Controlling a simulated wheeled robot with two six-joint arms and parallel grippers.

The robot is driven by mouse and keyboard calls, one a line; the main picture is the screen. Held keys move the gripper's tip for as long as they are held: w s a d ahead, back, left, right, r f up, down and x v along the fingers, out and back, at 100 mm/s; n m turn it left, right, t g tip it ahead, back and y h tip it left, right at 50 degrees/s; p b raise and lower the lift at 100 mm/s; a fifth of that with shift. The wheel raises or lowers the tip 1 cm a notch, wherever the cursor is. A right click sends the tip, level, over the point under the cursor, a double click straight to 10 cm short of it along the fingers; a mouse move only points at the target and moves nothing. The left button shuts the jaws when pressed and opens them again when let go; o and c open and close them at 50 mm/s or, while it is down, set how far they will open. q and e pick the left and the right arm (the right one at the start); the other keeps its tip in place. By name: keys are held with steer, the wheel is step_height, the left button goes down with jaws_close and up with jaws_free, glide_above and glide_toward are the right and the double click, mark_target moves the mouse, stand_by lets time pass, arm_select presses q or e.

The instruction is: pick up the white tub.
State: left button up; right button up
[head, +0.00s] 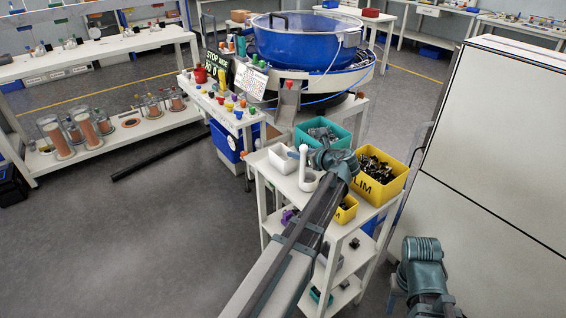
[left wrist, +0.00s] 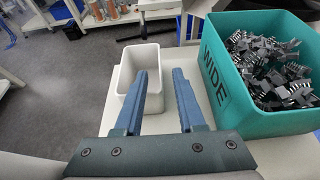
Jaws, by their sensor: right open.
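The white tub (head: 283,159) stands upright on the white shelf stand's top, at its far left corner. In the left wrist view the tub (left wrist: 126,92) looks empty. My left gripper (left wrist: 159,71) is open. Its left finger shows in front of the tub's opening and its right finger shows to the right of the tub, so the tub's right wall appears between them. I cannot tell whether a finger touches it. My right gripper (head: 394,286) is low at the right of the head view, away from the tub, mostly hidden by its own wrist.
A teal bin (left wrist: 222,92) marked WIDE, full of dark connectors, stands close to the tub's right. A yellow bin (head: 393,187) and a small yellow box (head: 345,211) share the stand's top (head: 268,177). A tall white cabinet (head: 500,150) stands right.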

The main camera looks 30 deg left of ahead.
mark_target(283, 159)
arm_select(q)
steer(key=b+x, duration=0.1)
steer(key=x, duration=0.4)
steer(key=shift+w+f+b, duration=0.1)
steer(key=shift+b, duration=0.3)
jaws_close()
stand_by(1.0)
